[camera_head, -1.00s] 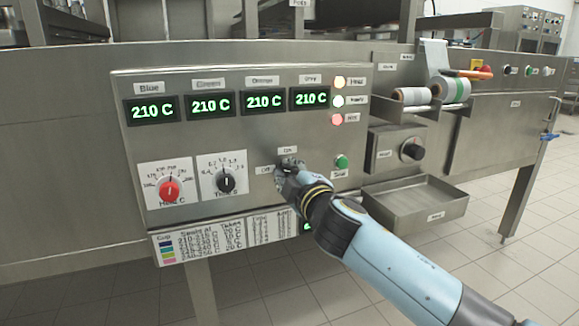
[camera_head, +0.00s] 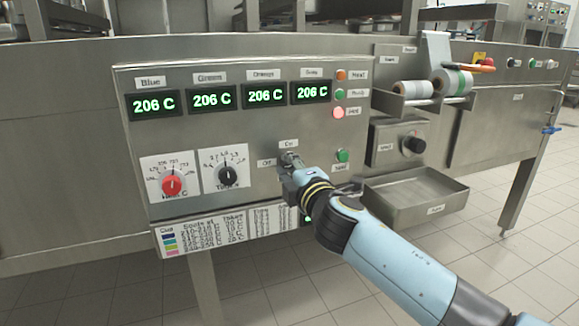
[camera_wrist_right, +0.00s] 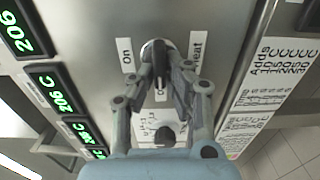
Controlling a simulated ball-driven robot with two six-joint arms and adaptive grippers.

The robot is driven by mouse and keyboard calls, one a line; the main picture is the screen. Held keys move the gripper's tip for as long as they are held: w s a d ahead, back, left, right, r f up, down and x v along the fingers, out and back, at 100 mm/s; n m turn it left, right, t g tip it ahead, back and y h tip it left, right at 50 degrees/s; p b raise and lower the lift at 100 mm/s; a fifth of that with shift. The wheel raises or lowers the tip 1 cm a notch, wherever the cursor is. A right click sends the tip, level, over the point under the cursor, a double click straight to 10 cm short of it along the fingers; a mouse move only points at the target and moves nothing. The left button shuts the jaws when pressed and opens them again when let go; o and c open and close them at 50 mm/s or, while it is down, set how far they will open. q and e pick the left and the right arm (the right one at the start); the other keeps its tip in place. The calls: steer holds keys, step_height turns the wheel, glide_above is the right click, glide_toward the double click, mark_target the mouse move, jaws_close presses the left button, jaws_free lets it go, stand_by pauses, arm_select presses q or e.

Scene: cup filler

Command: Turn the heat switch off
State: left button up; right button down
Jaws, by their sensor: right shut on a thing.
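The heat switch (camera_wrist_right: 159,60) is a dark lever on a round metal base, set in the steel panel between labels. In the right wrist view its lever lines up with the label reading Off, not with the On label (camera_wrist_right: 126,55). My right gripper (camera_wrist_right: 170,75) is shut on the lever. In the head view my right gripper (camera_head: 288,165) covers most of the switch, with the On label (camera_head: 288,143) above and the Off label (camera_head: 266,162) to the left. My left gripper is not in view.
Green displays (camera_head: 211,99) read 206 C. The heat lamp (camera_head: 341,75) is dull orange, the lamp below dull green, and the hot lamp (camera_head: 338,113) glows pink. A red-capped dial (camera_head: 172,184), a timer dial (camera_head: 227,175) and a green button (camera_head: 342,156) sit near the switch. A tray (camera_head: 415,198) juts out at right.

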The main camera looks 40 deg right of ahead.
steer(key=shift+f, duration=0.15)
steer(key=c, duration=1.4)
jaws_free()
steer(key=shift+o, duration=0.2)
steer(key=v, duration=1.2)
